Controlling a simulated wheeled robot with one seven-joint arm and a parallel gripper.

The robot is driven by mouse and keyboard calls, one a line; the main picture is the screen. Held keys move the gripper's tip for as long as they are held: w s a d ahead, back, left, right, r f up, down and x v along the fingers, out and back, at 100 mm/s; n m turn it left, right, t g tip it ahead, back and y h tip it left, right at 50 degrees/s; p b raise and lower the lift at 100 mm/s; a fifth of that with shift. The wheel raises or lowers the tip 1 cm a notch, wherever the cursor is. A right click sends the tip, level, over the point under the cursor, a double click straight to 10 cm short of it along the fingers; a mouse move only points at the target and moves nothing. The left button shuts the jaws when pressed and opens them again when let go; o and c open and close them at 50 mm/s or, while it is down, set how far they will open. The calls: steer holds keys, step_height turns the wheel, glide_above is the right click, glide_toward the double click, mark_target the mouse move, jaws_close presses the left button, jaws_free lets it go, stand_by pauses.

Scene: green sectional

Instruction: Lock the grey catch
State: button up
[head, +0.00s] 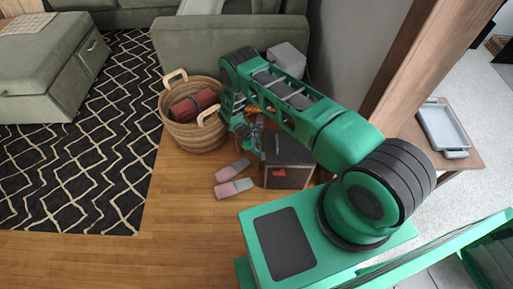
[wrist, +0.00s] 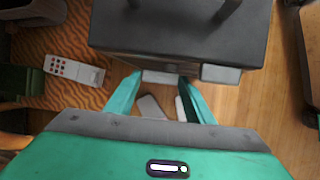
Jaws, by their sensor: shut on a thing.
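A dark box (head: 290,152) stands on the wood floor below my arm, and its dark top also fills the upper middle of the wrist view (wrist: 180,28). A light grey catch (wrist: 161,77) is on the box's near edge, between my fingertips. My gripper (wrist: 160,80) has its two green fingers closed on the sides of this catch. A second, darker grey piece (wrist: 221,73) sits on the same edge, to the right. In the head view my arm largely hides the gripper and catch. The catch's exact position is hard to tell.
Two pink-grey slippers (head: 234,170) lie left of the box. A wicker basket (head: 180,132) with a red roll stands behind them. A white remote (wrist: 75,69) lies on an orange wavy surface. A wooden post (head: 425,55) rises at right. Floor at front left is clear.

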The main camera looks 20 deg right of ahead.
mark_target(262, 148)
steer(key=t, duration=0.1)
steer(key=s+t+h, duration=0.1)
steer(key=t, duration=0.1)
steer(key=shift+r+m, duration=0.1)
steer(key=shift+m, duration=0.2)
steer(key=shift+s+a+m+t+h, duration=0.15)
steer(key=shift+s+m+t+h, duration=0.2)
steer(key=shift+t+h, duration=0.6)
steer(key=t, duration=0.1)
steer(key=t+h, duration=0.1)
steer(key=s+m+t, duration=0.1)
steer(key=shift+a+f+t, duration=0.15)
steer(key=shift+f+t, duration=0.2)
steer(key=shift+s+f+m+t+h, duration=0.15)
steer(key=shift+s+m+t+h, duration=0.15)
steer(key=shift+t+h, duration=0.4)
steer(key=shift+s, duration=0.1)
steer(key=o, duration=1.1)
steer(key=shift+c, duration=0.2)
steer(key=shift+a, duration=0.1)
